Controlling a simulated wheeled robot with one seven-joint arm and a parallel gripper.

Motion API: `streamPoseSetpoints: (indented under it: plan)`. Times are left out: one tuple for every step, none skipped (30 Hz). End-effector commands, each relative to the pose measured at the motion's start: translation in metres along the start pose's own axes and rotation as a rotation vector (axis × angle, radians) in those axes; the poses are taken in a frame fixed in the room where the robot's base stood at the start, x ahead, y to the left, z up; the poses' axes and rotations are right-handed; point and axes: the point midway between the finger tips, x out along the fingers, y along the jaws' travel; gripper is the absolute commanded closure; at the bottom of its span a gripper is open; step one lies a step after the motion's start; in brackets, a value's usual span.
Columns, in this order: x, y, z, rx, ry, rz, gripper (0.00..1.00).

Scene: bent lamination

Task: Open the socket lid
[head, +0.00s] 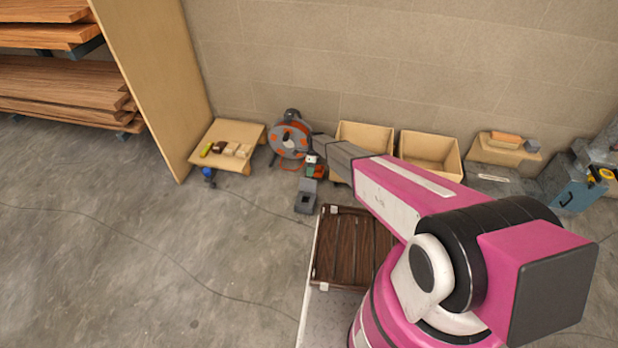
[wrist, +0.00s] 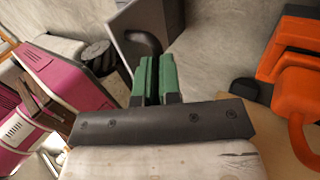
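A small grey box (head: 305,200), which looks like the socket, is on the concrete floor just in front of my gripper in the head view. It has a dark square patch on its front part and a paler panel behind. In the wrist view a grey panel with a dark curved part (wrist: 143,42) lies just beyond my fingertips; I cannot tell whether this is the lid or whether it is raised. My gripper (wrist: 159,60) has two green fingers side by side with nothing visible between them. In the head view my gripper (head: 314,172) is small and partly hidden.
An orange and grey cable reel (head: 291,137) stands close behind; an orange part (wrist: 292,68) shows at right in the wrist view. A low wooden table (head: 228,146) with small items is left. Wooden bins (head: 431,150) line the wall.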

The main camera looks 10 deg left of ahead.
Motion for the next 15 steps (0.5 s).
streamPoseSetpoints:
  plan:
    - [0.024, -0.011, 0.000, 0.002, 0.007, 0.005, 1.00]
    - [0.024, -0.013, 0.000, 0.002, 0.006, 0.005, 1.00]
    - [0.024, -0.015, 0.001, 0.001, 0.006, 0.005, 1.00]
    - [0.024, -0.016, 0.001, 0.001, 0.007, 0.006, 1.00]
    - [0.025, -0.017, 0.001, 0.001, 0.007, 0.006, 1.00]
    - [0.025, -0.019, 0.001, 0.001, 0.007, 0.006, 1.00]
    - [0.025, -0.020, 0.001, 0.000, 0.007, 0.006, 1.00]
    - [0.025, -0.021, 0.001, 0.000, 0.007, 0.006, 1.00]
    - [0.025, -0.023, 0.002, 0.000, 0.008, 0.006, 1.00]
    - [0.025, -0.025, 0.002, -0.001, 0.008, 0.006, 1.00]
    - [0.026, -0.026, 0.002, -0.001, 0.008, 0.006, 1.00]
    - [0.026, -0.027, 0.002, -0.002, 0.008, 0.005, 1.00]
    - [0.026, -0.028, 0.002, -0.002, 0.009, 0.005, 1.00]
    - [0.026, -0.029, 0.002, -0.002, 0.009, 0.005, 1.00]
    - [0.026, -0.030, 0.003, -0.003, 0.009, 0.005, 1.00]
